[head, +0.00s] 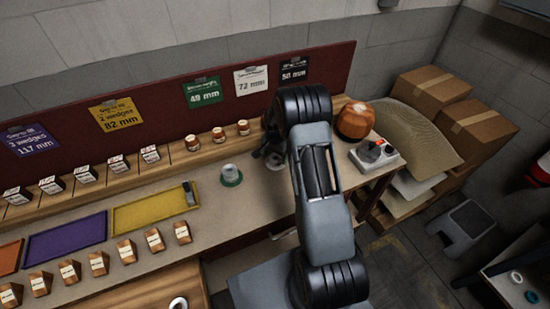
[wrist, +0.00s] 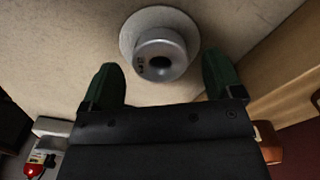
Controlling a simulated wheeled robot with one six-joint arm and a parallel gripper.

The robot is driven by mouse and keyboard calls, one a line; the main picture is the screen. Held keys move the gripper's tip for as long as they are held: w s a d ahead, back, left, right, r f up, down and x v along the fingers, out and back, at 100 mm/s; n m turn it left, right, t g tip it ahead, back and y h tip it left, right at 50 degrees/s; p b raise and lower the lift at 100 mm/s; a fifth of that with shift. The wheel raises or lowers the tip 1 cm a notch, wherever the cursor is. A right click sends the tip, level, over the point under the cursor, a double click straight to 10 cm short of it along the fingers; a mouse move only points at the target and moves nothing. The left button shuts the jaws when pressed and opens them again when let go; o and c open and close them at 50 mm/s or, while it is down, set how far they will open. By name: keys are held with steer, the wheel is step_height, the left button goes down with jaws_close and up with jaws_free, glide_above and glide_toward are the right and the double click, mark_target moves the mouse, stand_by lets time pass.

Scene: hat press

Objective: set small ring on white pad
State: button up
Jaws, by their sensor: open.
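A yellow tray (head: 150,212) and several wooden blocks lie further left. A grey box with a red button (head: 374,154) and a brown rounded block (head: 355,119) stand to the right.

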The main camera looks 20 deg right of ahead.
mark_target(275, 158)
step_height(275, 158, up, 10)
steer(key=b, duration=0.2)
steer(key=s+a+r+n+t, duration=0.2)
steer(key=s+a+r+n, duration=0.3)
steer(key=s+r, duration=0.5)
steer(key=s+a+r+n+t, duration=0.1)
steer(key=s+a+r+n, duration=0.1)
steer(key=s, duration=0.5)
steer(key=s+a+r+n+t, duration=0.1)
steer(key=s+a+r+n, duration=0.1)
steer(key=s+a+n, duration=0.2)
steer(key=s, duration=0.3)
steer(key=shift+s, duration=0.3)
steer(key=shift+a+r, duration=0.1)
steer(key=shift+c, duration=0.3)
